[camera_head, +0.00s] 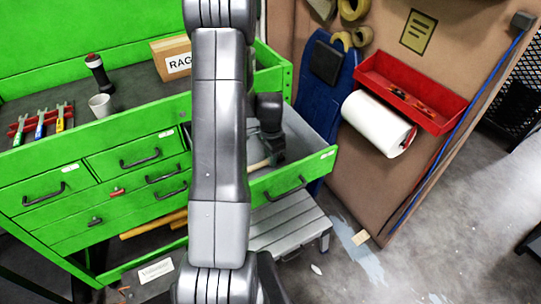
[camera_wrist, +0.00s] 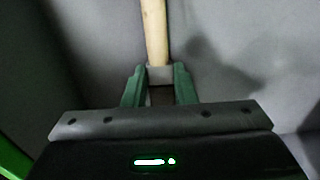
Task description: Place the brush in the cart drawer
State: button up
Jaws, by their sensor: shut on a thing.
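The brush (camera_wrist: 155,35) has a pale wooden handle and a grey collar. In the wrist view my gripper (camera_wrist: 160,88) is shut on it at the collar, between green fingertips. The rest of the brush is hidden behind the gripper body. In the head view my gripper (camera_head: 275,158) is low inside the open cart drawer (camera_head: 319,164), and the handle of the brush (camera_head: 259,165) points left. My arm hides the left part of the drawer. I cannot tell whether the brush touches the drawer floor.
The green cart (camera_head: 120,130) carries a white cup (camera_head: 100,105), a rag box (camera_head: 171,60) and several small tools in a red rack (camera_head: 40,122). A grey step stool (camera_head: 290,225) stands below the drawer. A paper roll (camera_head: 377,124) hangs on the panel at the right.

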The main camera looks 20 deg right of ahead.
jog(key=shift+f, duration=0.2)
jog(key=o, duration=1)
jog(key=shift+r, duration=0.1)
notch_tip(320, 180, up, 12)
jog(key=shift+r+b, duration=0.15)
jog(key=shift+b, duration=0.4)
